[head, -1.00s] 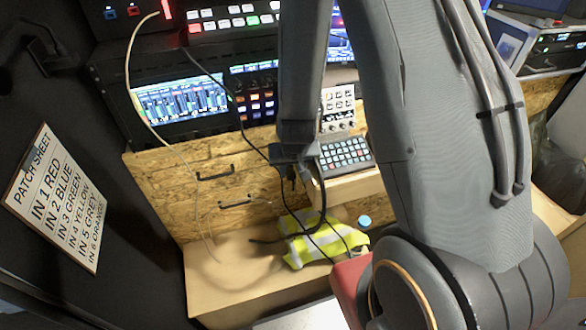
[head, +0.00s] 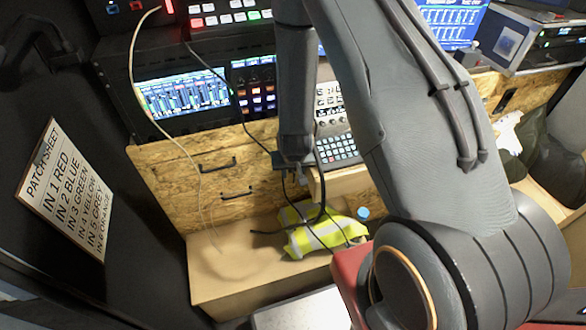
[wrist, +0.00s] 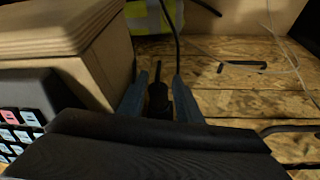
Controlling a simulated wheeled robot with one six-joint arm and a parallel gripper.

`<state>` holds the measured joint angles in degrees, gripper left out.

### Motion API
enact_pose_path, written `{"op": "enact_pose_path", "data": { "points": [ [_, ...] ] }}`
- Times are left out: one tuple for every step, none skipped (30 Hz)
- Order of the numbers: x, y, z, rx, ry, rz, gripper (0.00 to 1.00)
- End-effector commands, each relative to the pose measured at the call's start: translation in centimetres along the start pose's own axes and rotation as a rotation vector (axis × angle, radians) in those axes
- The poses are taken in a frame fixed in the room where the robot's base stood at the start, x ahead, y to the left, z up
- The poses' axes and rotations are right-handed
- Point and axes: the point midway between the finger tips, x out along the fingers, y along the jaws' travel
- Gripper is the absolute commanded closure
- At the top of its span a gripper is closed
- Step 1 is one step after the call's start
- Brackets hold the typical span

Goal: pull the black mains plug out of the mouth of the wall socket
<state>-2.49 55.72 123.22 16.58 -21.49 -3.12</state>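My gripper (wrist: 160,90) has its two blue-grey fingers on either side of a small black body, which looks like the mains plug (wrist: 158,98). It appears shut on it, though the finger contact is dim. A thin pin-like piece sticks out beyond the plug between the fingertips. A black cable (wrist: 174,35) runs past the fingertips. In the head view my gripper (head: 291,162) points down in front of the keypad shelf, with dark cables below it. The plug is not clear there. I cannot make out the wall socket in either view.
A wooden shelf (head: 343,181) bears a keypad (head: 338,149), close beside my gripper. A chipboard front with drawer handles (head: 236,193) stands behind. A yellow-green vest (head: 318,235) lies on the bench (head: 228,280). A pale cable (head: 165,130) hangs at left. Several screens stand behind.

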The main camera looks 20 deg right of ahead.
Motion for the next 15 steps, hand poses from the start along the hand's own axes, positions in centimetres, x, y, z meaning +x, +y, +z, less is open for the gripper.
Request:
{"op": "enact_pose_path", "data": {
  "points": [
    [0.12, 0.01, -0.01, 0.000, 0.000, 0.000, 0.69],
    [0.17, 0.00, -0.02, 0.000, 0.000, 0.000, 0.69],
    [0.20, 0.00, -0.03, 0.000, 0.001, 0.000, 0.69],
    [0.21, 0.00, -0.04, 0.000, 0.001, 0.000, 0.69],
    [0.22, 0.00, -0.04, 0.000, 0.001, 0.000, 0.69],
    [0.21, 0.00, -0.04, 0.000, 0.001, 0.000, 0.69],
    [0.21, 0.00, -0.04, 0.000, 0.001, 0.000, 0.69],
    [0.21, 0.01, -0.04, 0.000, 0.001, 0.000, 0.69],
    [0.20, 0.01, -0.04, 0.000, 0.001, 0.000, 0.69],
    [0.20, 0.01, -0.04, 0.000, 0.001, 0.000, 0.72],
    [0.20, 0.01, -0.03, 0.000, 0.000, 0.000, 0.77],
    [0.20, 0.01, -0.03, 0.000, 0.000, 0.000, 0.84],
    [0.19, 0.00, -0.03, 0.000, 0.001, 0.000, 0.89],
    [0.19, 0.00, -0.04, 0.000, 0.001, 0.000, 0.94],
    [0.19, 0.00, -0.04, 0.000, 0.001, 0.000, 0.98]
  ]
}}
